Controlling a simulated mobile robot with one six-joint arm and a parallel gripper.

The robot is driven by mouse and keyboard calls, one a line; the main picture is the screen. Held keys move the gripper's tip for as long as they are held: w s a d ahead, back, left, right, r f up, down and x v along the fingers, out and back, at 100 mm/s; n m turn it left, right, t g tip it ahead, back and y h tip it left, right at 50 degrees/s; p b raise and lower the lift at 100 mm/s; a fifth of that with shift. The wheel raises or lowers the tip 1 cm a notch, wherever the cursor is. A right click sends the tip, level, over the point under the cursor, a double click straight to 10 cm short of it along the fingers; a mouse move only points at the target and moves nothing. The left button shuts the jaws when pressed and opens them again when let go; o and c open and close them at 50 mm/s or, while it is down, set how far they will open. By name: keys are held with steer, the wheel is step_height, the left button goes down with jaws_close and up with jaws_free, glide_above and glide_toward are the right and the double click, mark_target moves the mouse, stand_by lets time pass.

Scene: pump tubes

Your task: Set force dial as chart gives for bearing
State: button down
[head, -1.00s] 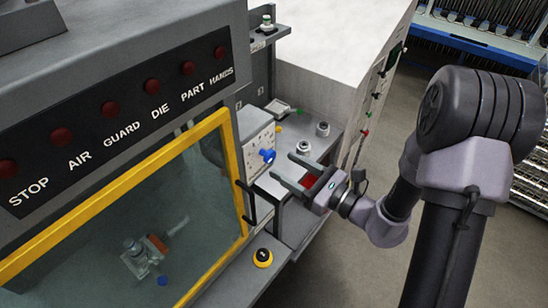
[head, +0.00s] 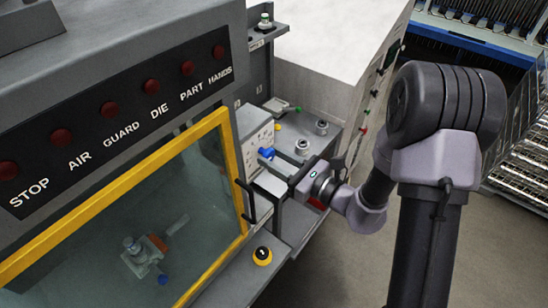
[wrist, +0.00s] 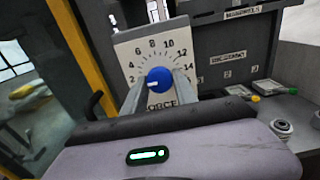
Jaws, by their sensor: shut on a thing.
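The force dial is a blue knob (wrist: 159,80) on a pale plate (wrist: 128,48) marked FORCE, with numbers from 2 to 14 around it. Its white mark points left, close to the 2. My gripper (wrist: 159,86) has one finger on each side of the knob and is shut on it. In the head view the blue knob (head: 266,152) shows on the side of the press, with my gripper (head: 268,163) reaching it from the right. I cannot make out a chart or a part named as a bearing.
Ring-shaped metal parts (head: 322,127) stand on the grey shelf right of the dial. The yellow-framed guard door (head: 232,165) with its black handle is close on the left. A yellow and black button (head: 262,256) sits below. A label rack (wrist: 232,58) stands behind.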

steer(key=m+p, duration=0.2)
steer(key=m, duration=0.2)
steer(key=shift+r+p, duration=0.15)
steer(key=shift+p, duration=0.2)
steer(key=m+p, duration=0.2)
steer(key=m, duration=0.1)
steer(key=shift+m, duration=0.3)
steer(key=m+p, duration=0.2)
steer(key=m, duration=0.1)
steer(key=shift+m+p, duration=0.3)
steer(key=shift+p, duration=0.1)
steer(key=shift+m+p, duration=1.05)
steer(key=shift+m, duration=0.85)
steer(key=c, duration=1)
jaws_free()
steer(key=shift+s, duration=0.1)
